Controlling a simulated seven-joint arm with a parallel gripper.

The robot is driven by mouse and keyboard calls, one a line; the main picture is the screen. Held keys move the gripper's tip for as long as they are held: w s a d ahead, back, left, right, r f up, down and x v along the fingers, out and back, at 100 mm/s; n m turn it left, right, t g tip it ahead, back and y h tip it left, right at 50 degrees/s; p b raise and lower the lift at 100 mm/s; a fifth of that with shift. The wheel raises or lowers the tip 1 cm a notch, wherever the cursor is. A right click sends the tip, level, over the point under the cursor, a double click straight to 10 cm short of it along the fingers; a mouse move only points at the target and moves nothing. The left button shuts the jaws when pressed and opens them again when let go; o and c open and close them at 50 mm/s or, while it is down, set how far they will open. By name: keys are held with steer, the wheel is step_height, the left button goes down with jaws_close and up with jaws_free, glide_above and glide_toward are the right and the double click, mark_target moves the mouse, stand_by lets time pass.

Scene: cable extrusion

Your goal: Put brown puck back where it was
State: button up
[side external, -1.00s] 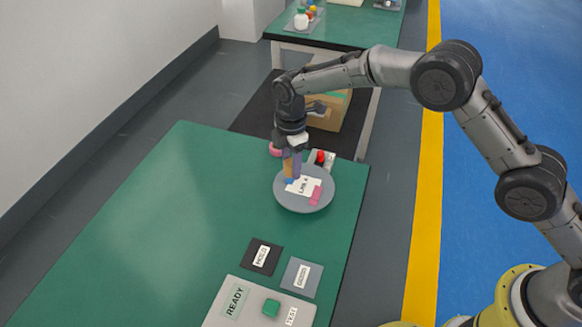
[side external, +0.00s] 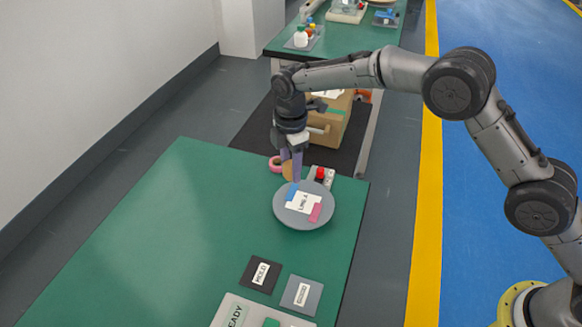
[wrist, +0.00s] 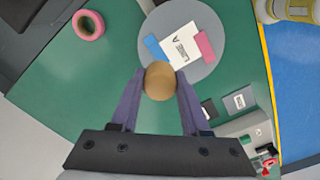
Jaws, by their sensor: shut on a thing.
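My gripper (side external: 292,174) is shut on the brown puck (wrist: 160,81), its two purple fingers on either side of it in the wrist view. The puck also shows between the fingers in the side view (side external: 287,168). The gripper points down near the far edge of a round grey plate (side external: 287,216). In the wrist view, the puck overlaps the plate's near rim. The plate carries a white "LINE A" label (side external: 304,203), a blue piece (side external: 291,191) and a pink piece (side external: 315,213). I cannot tell the puck's exact height above the table.
A pink tape roll (wrist: 88,25) lies beside the plate. A red-button box (side external: 321,175) stands behind it. Dark "MOLD" (side external: 260,274) and grey (side external: 301,293) squares and a pale "READY" board (side external: 222,316) lie in front. The left of the green table (side external: 150,230) is clear.

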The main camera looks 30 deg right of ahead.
steer(key=shift+w+a, duration=0.1)
steer(key=shift+w, duration=0.05)
steer(key=shift+s+d+f, duration=0.2)
steer(key=shift+s+f, duration=0.3)
steer(key=shift+f, duration=0.15)
steer(key=shift+s+d+f, duration=0.2)
steer(key=shift+s+f, duration=0.25)
steer(key=shift+f, duration=0.15)
steer(key=shift+m, duration=0.3)
steer(key=s, duration=0.2)
steer(key=s+d, duration=0.1)
steer(key=s, duration=0.3)
steer(key=shift+s+d+f, duration=0.1)
steer(key=shift+d+f, duration=0.05)
steer(key=shift+d, duration=0.15)
steer(key=s+d+r, duration=0.2)
steer(key=s+d, duration=0.2)
steer(key=s, duration=0.7)
steer(key=s+d+r, duration=0.2)
steer(key=s+d, duration=0.1)
steer(key=s, duration=0.8)
glide_above(330, 257)
step_height(330, 257, down, 8)
steer(key=shift+s+d, duration=0.15)
steer(key=shift+f, duration=0.25)
steer(key=shift+w+f, duration=0.2)
steer(key=shift+f, duration=1.35)
